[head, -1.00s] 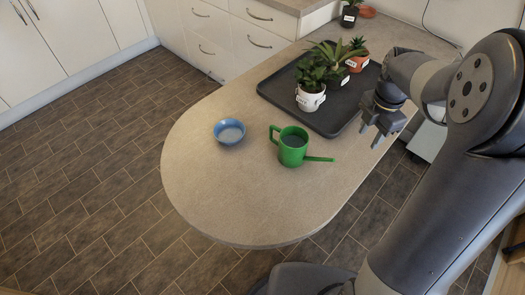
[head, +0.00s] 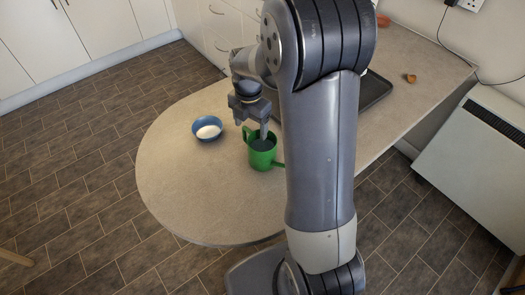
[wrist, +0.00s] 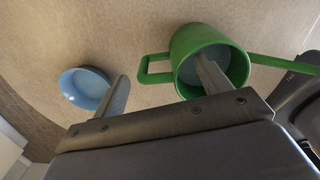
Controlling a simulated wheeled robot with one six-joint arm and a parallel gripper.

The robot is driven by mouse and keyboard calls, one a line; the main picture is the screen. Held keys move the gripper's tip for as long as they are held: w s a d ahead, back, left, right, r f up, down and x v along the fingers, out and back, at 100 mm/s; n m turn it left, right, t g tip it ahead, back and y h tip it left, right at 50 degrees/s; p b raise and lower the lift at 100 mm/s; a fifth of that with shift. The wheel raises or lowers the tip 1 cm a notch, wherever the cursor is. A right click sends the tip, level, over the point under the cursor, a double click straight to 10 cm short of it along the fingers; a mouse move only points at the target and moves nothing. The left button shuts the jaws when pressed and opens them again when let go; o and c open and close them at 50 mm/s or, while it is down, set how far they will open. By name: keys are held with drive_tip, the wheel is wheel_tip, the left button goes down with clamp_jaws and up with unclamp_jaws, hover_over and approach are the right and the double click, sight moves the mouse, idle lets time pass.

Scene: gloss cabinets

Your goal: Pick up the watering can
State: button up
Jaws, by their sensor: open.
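The green watering can (head: 264,160) stands upright on the rounded end of the counter. In the wrist view the can (wrist: 183,50) has its handle to the left and its spout to the right. My gripper (head: 252,130) is open and empty, over the can's handle side. In the wrist view my gripper (wrist: 162,72) has one finger over or inside the can's mouth and the other left of the handle, so the handle lies between them. I cannot tell whether either finger touches the can. My arm hides part of the spout in the head view.
A blue bowl (head: 208,136) sits left of the can; it also shows in the wrist view (wrist: 84,87). A dark tray (head: 377,91) is mostly hidden behind my arm. A radiator (head: 470,160) stands at the right. The counter's front left is clear.

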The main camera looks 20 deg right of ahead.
drive_tip(key=shift+a+f, duration=0.15)
drive_tip(key=shift+f, duration=0.2)
drive_tip(key=shift+w+a+f, duration=0.1)
drive_tip(key=shift+f, duration=2.6)
drive_tip(key=shift+c, duration=0.3)
drive_tip(key=c, duration=1.3)
